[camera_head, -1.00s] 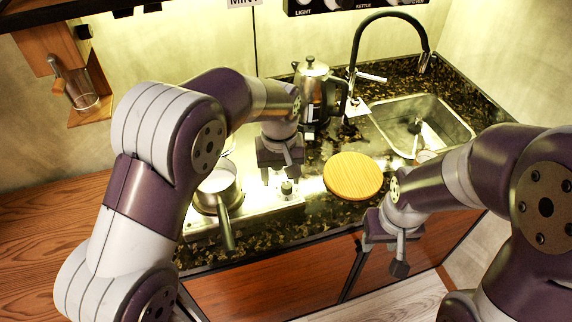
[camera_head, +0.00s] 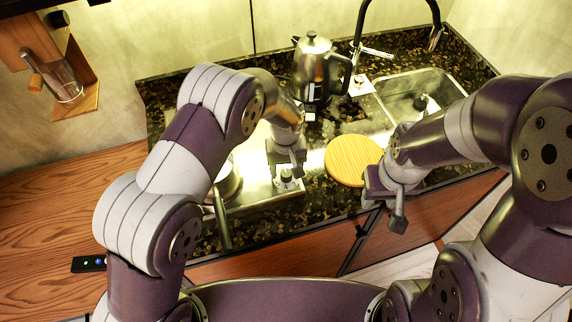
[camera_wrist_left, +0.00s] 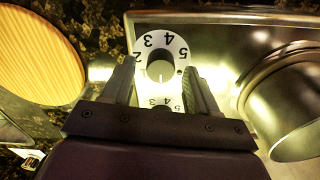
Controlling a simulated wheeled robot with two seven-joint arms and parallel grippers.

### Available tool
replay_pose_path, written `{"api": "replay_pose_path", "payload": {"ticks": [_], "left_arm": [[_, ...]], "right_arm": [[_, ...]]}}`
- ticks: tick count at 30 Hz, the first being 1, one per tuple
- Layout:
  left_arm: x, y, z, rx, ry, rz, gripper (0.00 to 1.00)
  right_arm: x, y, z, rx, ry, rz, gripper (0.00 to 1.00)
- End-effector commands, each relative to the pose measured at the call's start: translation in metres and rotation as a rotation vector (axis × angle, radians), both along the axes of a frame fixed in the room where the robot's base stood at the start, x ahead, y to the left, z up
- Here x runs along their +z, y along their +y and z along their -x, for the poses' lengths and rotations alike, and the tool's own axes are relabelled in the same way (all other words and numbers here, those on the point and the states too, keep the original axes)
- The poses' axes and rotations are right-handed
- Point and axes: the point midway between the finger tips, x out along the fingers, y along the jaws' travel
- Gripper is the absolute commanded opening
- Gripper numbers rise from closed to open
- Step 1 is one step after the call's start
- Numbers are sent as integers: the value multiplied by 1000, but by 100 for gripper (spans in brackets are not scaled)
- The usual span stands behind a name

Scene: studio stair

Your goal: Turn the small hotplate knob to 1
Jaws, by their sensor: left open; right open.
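The hotplate (camera_head: 255,197) is a pale metal plate at the counter's front. Its small knob (camera_head: 286,176) stands near the right front corner. In the left wrist view the knob (camera_wrist_left: 160,70) has a white ring with dark numbers; 2, 3, 4 and 5 are readable. A smaller patch of numbers shows below it, possibly a reflection. My left gripper (camera_head: 287,165) is open over the knob, its fingers (camera_wrist_left: 160,88) on either side in the wrist view; contact cannot be told. The 1 and the pointer setting are not readable. My right gripper (camera_head: 384,200) is open and empty before the counter.
A pot (camera_head: 228,185) sits on the hotplate's left, its handle pointing forward. A round wooden board (camera_head: 353,160) lies right of the hotplate. A metal kettle (camera_head: 312,65) stands behind. The sink (camera_head: 420,95) and black tap (camera_head: 437,25) are at the back right.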

Motion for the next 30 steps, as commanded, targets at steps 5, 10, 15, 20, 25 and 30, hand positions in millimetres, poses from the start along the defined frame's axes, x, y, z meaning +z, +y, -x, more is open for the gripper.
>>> {"api": "replay_pose_path", "payload": {"ticks": [5, 10, 15, 20, 25, 30], "left_arm": [[-2, 0, 0, 0, 0, 0, 59], [-2, 0, 0, 0, 0, 0, 33], [-2, 0, 0, 0, -1, 0, 3], [-2, 0, 0, -11, -1, 0, 3], [-2, 0, 0, -67, -1, 0, 3], [-2, -1, 0, -178, -1, 1, 3]], "right_arm": [[0, 0, 0, 0, 0, 0, 43], [0, 0, 0, 0, 0, 0, 43], [0, 0, 0, 0, 0, 0, 43], [0, 0, 0, 0, 0, 0, 43], [-2, 0, 0, 0, 0, 0, 43], [-5, 0, 0, 0, 0, 0, 43]]}}
